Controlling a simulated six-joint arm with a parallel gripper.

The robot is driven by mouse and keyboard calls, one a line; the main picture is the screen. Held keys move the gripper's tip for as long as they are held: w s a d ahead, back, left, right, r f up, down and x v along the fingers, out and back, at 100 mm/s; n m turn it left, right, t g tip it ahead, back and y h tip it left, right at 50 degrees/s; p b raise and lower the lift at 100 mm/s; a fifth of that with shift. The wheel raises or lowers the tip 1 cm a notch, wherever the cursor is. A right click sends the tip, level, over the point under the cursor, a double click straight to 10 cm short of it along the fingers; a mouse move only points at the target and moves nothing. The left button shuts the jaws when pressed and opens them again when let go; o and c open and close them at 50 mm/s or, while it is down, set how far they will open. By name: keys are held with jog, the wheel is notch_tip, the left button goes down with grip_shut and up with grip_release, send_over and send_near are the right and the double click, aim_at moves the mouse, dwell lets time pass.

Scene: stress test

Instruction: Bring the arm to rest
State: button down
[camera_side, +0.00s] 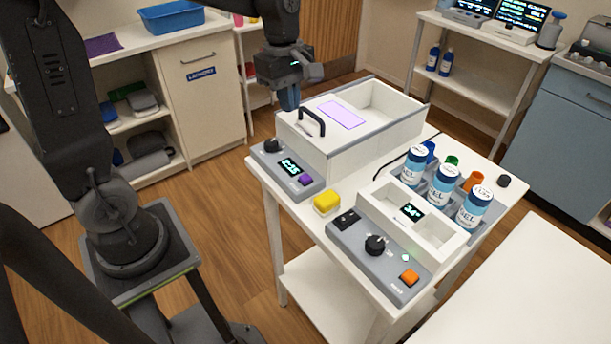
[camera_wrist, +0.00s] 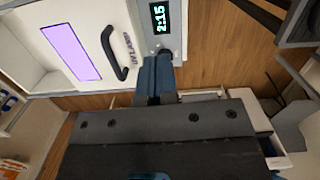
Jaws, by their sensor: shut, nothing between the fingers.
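My gripper (camera_side: 289,97) hangs in the air in the side view, at the left end of the white box with the black handle. Its fingers point down and are together, with nothing between them. In the wrist view the shut blue-grey fingers (camera_wrist: 155,78) show near the timer panel and the black handle (camera_wrist: 112,52). I cannot tell from the pictures whether the fingertips touch anything. My arm reaches in from the upper left.
The cart (camera_side: 335,247) carries the white box (camera_side: 365,148), a timer panel (camera_side: 288,168), a yellow block (camera_side: 327,203), a control unit (camera_side: 380,255) and several labelled bottles (camera_side: 443,184). A side cabinet (camera_side: 203,95) stands behind at left. Open floor lies between my base and the cart.

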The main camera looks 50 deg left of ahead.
dwell(0.5)
jog(key=s+d+r+m+t, duration=0.1)
jog(key=s+d+m+t, duration=0.1)
jog(key=s+m, duration=0.5)
jog(key=s+d+r+m+t+y, duration=0.1)
jog(key=s+d+r+m+t, duration=0.1)
jog(key=s+m, duration=0.6)
jog(key=m+t, duration=0.1)
jog(key=m, duration=0.2)
jog(key=shift+d+m+t, duration=0.25)
jog(key=shift+m+t, duration=0.05)
